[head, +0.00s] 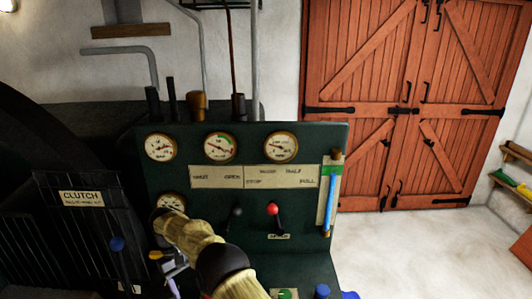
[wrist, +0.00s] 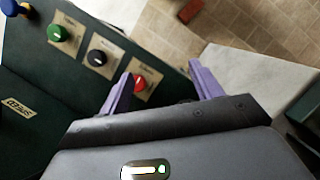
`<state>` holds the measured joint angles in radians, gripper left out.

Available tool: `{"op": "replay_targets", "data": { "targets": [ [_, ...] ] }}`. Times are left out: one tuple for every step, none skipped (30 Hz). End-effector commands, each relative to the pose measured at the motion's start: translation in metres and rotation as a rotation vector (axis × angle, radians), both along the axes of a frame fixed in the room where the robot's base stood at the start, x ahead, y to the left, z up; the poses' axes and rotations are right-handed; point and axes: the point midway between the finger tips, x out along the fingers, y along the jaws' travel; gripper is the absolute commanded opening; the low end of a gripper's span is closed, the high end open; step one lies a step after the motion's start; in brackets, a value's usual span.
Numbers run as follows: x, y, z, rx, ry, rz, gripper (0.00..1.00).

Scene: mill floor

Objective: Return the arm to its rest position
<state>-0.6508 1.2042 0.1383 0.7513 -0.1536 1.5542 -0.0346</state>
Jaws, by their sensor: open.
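My arm reaches in from the bottom of the head view, in front of the dark green control panel (head: 330,155). My gripper (head: 172,284) shows there only in part, low and left of the arm. In the wrist view its two purple fingers stand apart, and my gripper (wrist: 158,80) is open with nothing held. A red knob (wrist: 138,83) shows beside the left finger; whether they touch cannot be told. A black knob (wrist: 98,57) and a green knob (wrist: 58,33) lie farther left on the same dark panel.
The panel carries several gauges (head: 220,147), a red-knobbed lever (head: 272,209) and a blue sight tube (head: 330,200). A black CLUTCH housing (head: 80,235) stands left. Open floor (head: 400,250) lies right, before red wooden doors (head: 400,90). Shelves (head: 515,180) edge the far right.

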Motion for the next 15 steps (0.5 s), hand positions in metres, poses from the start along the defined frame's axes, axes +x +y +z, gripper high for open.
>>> {"op": "replay_targets", "data": {
  "targets": [
    [0.002,-0.004,0.004,0.004,-0.004,-0.006,0.65],
    [0.003,-0.006,0.006,0.007,-0.008,-0.01,0.65],
    [0.005,-0.009,0.008,0.012,-0.014,-0.015,0.65],
    [0.006,-0.012,0.01,0.015,-0.017,-0.021,0.65],
    [0.008,-0.015,0.012,0.019,-0.022,-0.026,0.65],
    [0.009,-0.02,0.015,0.023,-0.027,-0.033,0.65],
    [0.01,-0.023,0.017,0.027,-0.031,-0.039,0.65],
    [0.012,-0.027,0.02,0.031,-0.037,-0.045,0.65],
    [0.013,-0.033,0.023,0.036,-0.043,-0.054,0.65],
    [0.015,-0.037,0.026,0.04,-0.05,-0.061,0.65],
    [0.016,-0.042,0.029,0.045,-0.056,-0.069,0.65],
    [0.018,-0.05,0.033,0.052,-0.066,-0.081,0.65],
    [0.02,-0.057,0.037,0.058,-0.074,-0.093,0.65],
    [0.021,-0.065,0.041,0.063,-0.083,-0.105,0.65],
    [0.022,-0.077,0.047,0.07,-0.095,-0.124,0.65]
  ]
}}
